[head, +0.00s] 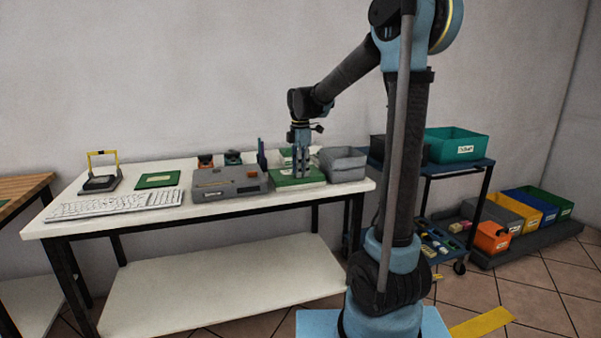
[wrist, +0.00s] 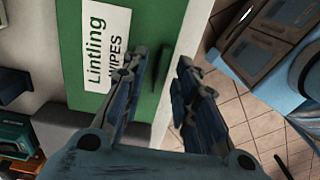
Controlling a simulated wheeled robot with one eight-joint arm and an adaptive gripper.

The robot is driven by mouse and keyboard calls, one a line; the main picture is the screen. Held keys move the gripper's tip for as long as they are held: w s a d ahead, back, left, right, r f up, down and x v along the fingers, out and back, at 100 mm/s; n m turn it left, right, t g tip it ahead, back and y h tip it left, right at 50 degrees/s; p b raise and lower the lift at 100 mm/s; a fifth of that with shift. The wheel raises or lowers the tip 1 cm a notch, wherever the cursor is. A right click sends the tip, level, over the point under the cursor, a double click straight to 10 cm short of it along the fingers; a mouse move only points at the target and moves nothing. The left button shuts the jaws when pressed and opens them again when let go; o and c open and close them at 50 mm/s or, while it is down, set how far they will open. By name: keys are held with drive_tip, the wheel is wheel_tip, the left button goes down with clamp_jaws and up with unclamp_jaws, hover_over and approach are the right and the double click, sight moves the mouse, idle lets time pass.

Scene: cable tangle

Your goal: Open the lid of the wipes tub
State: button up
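The wipes tub (head: 284,182) is a low green box at the right part of the white table, with my gripper (head: 301,174) pointing down over it. In the wrist view the tub's green face (wrist: 150,45) carries a white label (wrist: 97,50) reading "Lintling WIPES". A small dark mark shows near its edge. My gripper (wrist: 162,62) is open, its two fingers apart with nothing between them, one over the green face and one past its edge. I cannot tell whether the fingertips touch the tub. A white and green piece shows behind the fingers in the head view; I cannot tell whether it is the lid.
A grey bin (head: 343,163) stands close to the tub's right, and a grey box (head: 229,186) stands to its left. A white keyboard (head: 115,204), a green board (head: 158,180) and a yellow-handled device (head: 101,180) lie further left. A blue cart (head: 462,174) stands beyond the table's right end.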

drive_tip(key=shift+f, duration=0.45)
clamp_jaws()
drive_tip(key=shift+r, duration=0.15)
